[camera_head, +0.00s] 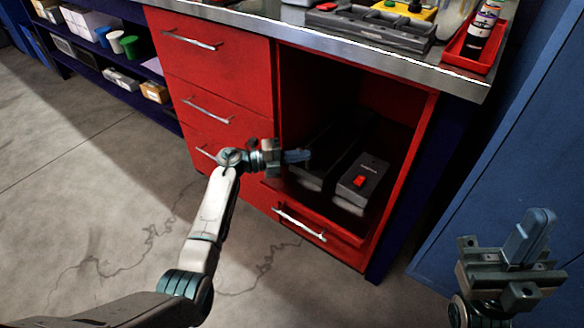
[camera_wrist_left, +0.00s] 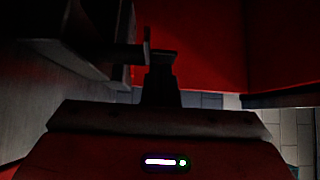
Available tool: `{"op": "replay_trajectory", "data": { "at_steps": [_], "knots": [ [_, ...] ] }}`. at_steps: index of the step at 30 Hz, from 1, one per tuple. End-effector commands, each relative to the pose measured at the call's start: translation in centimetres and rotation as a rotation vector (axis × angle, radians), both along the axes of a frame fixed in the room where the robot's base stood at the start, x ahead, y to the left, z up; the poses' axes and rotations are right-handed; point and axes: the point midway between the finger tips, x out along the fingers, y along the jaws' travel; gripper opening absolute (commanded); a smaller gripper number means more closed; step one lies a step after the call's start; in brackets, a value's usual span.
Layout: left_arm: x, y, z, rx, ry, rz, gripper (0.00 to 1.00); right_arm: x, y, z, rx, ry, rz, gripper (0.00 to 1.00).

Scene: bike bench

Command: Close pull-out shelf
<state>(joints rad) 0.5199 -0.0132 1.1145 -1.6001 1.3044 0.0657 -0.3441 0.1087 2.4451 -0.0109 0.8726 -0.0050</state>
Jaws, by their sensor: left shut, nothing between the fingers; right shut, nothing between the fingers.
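The pull-out shelf (camera_head: 345,237) is low in the open right bay of the red cabinet (camera_head: 425,115). Its red front has a silver handle (camera_head: 300,224). A grey box with a red switch (camera_head: 362,183) and a dark box to its left sit on the shelf. The shelf looks at most slightly out; its exact depth is unclear. My left gripper (camera_head: 306,156) is shut and empty at the left of the bay opening, above the handle. The left wrist view shows dark red walls around it; contact is unclear. My right gripper (camera_head: 541,218) is shut and empty, right of the cabinet.
Red drawers (camera_head: 215,88) with silver handles are left of the bay. The metal worktop (camera_head: 400,66) overhangs above and holds a grey tool tray and a red bin (camera_head: 472,45) with bottles. A blue cabinet (camera_head: 500,180) stands at right. The concrete floor (camera_head: 110,190) in front is clear.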

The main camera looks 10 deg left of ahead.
Motion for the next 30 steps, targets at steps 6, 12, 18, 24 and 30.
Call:
{"op": "replay_trajectory", "data": {
  "at_steps": [6, 12, 18, 24, 30],
  "knots": [
    [1.5, -0.9, -0.2, -0.001, 0.0, 0.0, 0.0, 0.0, 0.0, -0.5, 0.008, -0.015, -0.002, 0.0],
    [2.2, -1.2, -0.1, -0.001, 0.0, 0.001, 0.0, 0.0, -0.1, -0.4, 0.011, -0.022, -0.002, 0.0],
    [2.3, -1.3, 0.0, 0.0, 0.0, 0.001, 0.0, 0.1, -0.1, -0.4, 0.011, -0.024, -0.002, 0.0],
    [2.3, -1.3, 0.0, -0.001, 0.0, 0.001, 0.0, 0.1, -0.1, -0.4, 0.011, -0.024, -0.002, 0.0],
    [2.2, -0.9, 0.0, 0.0, 0.001, 0.002, 0.0, 0.1, -0.1, -0.1, 0.011, -0.024, -0.002, 0.0]
  ]
}}
